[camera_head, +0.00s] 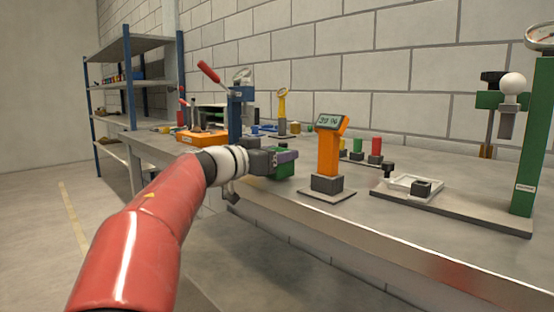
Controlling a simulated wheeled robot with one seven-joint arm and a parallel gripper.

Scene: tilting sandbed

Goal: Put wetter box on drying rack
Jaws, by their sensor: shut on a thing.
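My gripper (277,157) is at the end of my red arm, over the front part of the workbench. It is shut on a small green box (284,171), which shows beside and below its dark fingers. The fingers hide part of the box. An orange meter (329,150) with a lit percent display stands upright on a grey base, just right of the box and apart from it. The digits are too small to read surely. I cannot pick out a drying rack for certain, nor a second box to compare.
The workbench (400,229) holds an orange case (202,137), a blue lever press (235,112), a yellow stand (282,112), several coloured cylinders (376,147), a white tray (415,184) and a tall green stand (531,140). Metal shelves (128,47) stand at the back left. The bench's front right is clear.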

